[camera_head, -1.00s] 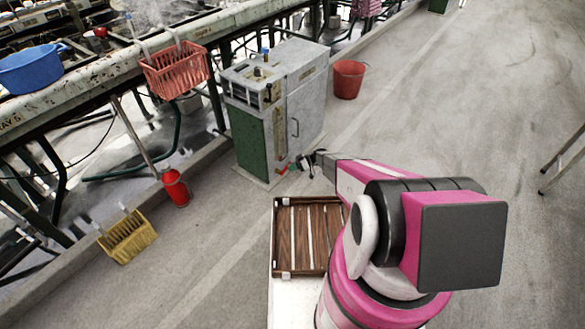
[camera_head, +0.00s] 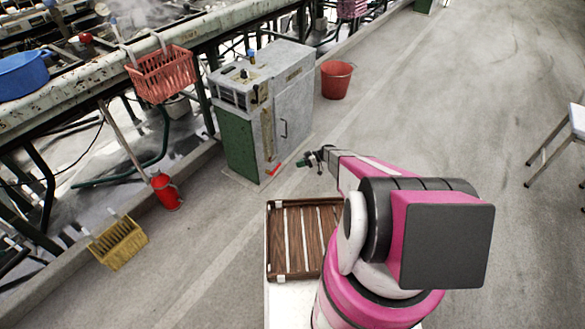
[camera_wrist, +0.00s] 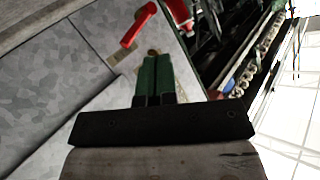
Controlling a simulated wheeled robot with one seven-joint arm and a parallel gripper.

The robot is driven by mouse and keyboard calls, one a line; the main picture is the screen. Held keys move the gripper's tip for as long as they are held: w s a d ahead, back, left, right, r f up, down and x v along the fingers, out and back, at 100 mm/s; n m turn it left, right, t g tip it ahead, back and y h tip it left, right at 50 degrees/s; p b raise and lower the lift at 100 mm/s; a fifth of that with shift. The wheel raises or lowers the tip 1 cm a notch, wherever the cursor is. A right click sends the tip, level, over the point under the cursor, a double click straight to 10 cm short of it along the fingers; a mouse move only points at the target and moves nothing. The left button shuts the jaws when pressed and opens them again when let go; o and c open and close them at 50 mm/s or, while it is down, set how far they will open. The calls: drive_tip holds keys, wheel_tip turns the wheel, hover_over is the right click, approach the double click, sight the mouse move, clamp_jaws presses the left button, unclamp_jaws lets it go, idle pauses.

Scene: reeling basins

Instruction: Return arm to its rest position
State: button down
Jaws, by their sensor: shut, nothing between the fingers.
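My gripper (camera_head: 306,161) shows in the head view at the end of my folded pink and grey arm, above the floor to the right of the grey cabinet's base. In the wrist view my gripper (camera_wrist: 156,62) has its two green fingers side by side and shut, with nothing seen held between them. The arm reaches from my body over the far edge of the wooden slatted tray (camera_head: 292,241). Part of the tray is hidden behind the arm.
A grey cabinet (camera_head: 295,100) with a green side stands ahead, with a red bucket (camera_head: 336,80) behind it. A red basket (camera_head: 162,74) hangs on the bench at left. A yellow basket (camera_head: 120,243) and red extinguisher-like can (camera_head: 166,192) are low left. A white stool (camera_head: 560,140) stands right; floor between is clear.

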drive_tip(key=shift+w+d+r, duration=0.1)
drive_tip(key=shift+w+d, duration=0.1)
drive_tip(key=shift+d, duration=0.45)
